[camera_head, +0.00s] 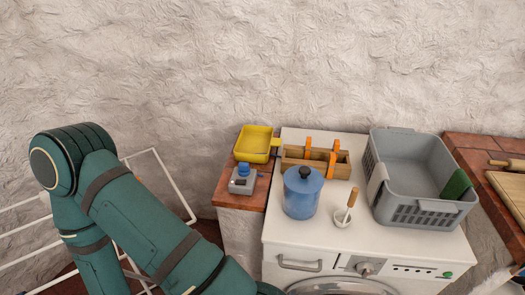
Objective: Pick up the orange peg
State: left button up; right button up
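Upright orange pegs show at a wooden holder (316,167) on top of the white washing machine. One orange peg (307,147) is at the holder's left part. A second orange peg (336,146) stands at its back right, and a third orange piece (331,164) is in front of that one. I cannot tell whether the two right pieces are joined. My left arm is in view at the left, well away from the holder. Neither of my grippers is in view.
A blue lidded jar (302,197) stands just in front of the holder. A white mortar with pestle (342,217) is to its right. A grey basket (415,170) stands further right. A yellow tray (254,142) and a grey box with blue knob (243,181) lie left.

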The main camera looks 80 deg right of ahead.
aim_at(332, 159)
jog(key=z, duration=3.2)
jog(key=u, duration=2.8)
jog(key=z, duration=2.6)
jog(key=k+l, duration=0.05)
